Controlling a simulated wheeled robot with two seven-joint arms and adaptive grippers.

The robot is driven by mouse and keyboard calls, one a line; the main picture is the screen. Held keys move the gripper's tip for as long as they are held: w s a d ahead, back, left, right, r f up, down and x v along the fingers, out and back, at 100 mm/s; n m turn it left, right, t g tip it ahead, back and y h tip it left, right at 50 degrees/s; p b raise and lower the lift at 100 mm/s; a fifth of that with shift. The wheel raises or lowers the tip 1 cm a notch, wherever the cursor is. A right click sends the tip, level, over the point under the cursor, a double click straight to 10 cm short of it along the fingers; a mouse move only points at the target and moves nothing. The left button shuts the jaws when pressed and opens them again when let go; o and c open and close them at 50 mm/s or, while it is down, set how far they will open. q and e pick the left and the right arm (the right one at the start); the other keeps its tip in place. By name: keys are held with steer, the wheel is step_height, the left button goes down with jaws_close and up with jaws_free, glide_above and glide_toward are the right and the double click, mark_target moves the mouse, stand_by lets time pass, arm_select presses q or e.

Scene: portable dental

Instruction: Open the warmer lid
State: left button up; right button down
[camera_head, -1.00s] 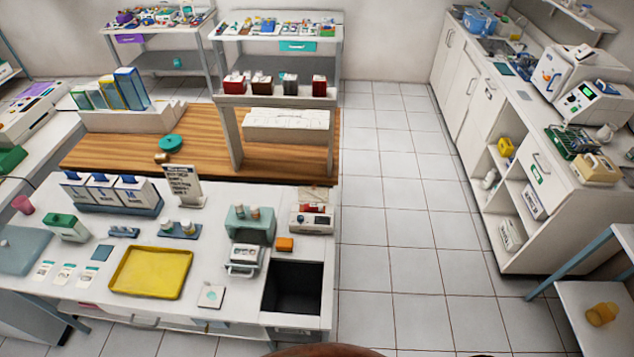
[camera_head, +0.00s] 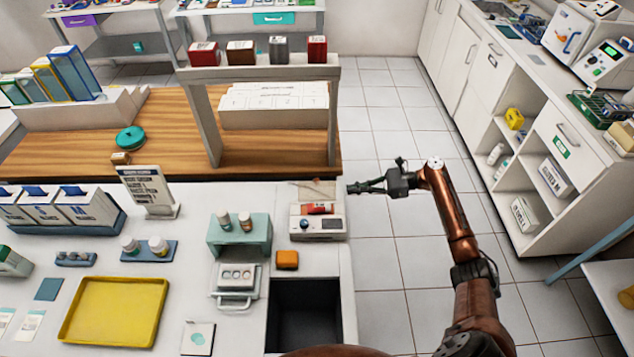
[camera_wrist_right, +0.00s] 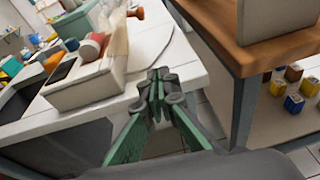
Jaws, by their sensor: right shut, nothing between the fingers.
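The warmer appears to be a small white box (camera_head: 318,226) with a front dial and dark display, near the right edge of the white counter. A see-through panel, seemingly its lid (camera_head: 316,190), shows above something red; its exact angle is unclear. In the right wrist view the white box (camera_wrist_right: 92,86) and the clear panel (camera_wrist_right: 116,38) lie left of the fingers. My right gripper (camera_head: 352,188) is shut and empty, just right of the warmer's back corner and apart from it. Its green-and-grey fingers (camera_wrist_right: 160,78) show in the wrist view. My left gripper is out of view.
A teal stand (camera_head: 240,236) with small jars is left of the warmer. An orange block (camera_head: 287,260) and a dark open bin (camera_head: 304,312) are in front. A wooden table (camera_head: 180,118) with a shelf stands behind. The tiled floor at right is clear.

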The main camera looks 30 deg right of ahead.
mark_target(323, 185)
steer(key=shift+g+y, duration=0.3)
steer(key=shift+y, duration=0.2)
steer(key=w+a, duration=0.1)
steer(key=a, duration=0.2)
steer(key=w+a+r+b, duration=0.1)
steer(key=w+a, duration=0.1)
steer(key=a, duration=0.1)
steer(key=w+a+r+b, duration=0.1)
steer(key=a, duration=0.2)
steer(key=shift+w+a+r, duration=0.15)
steer(key=shift+a+r, duration=0.05)
steer(key=shift+a, duration=0.05)
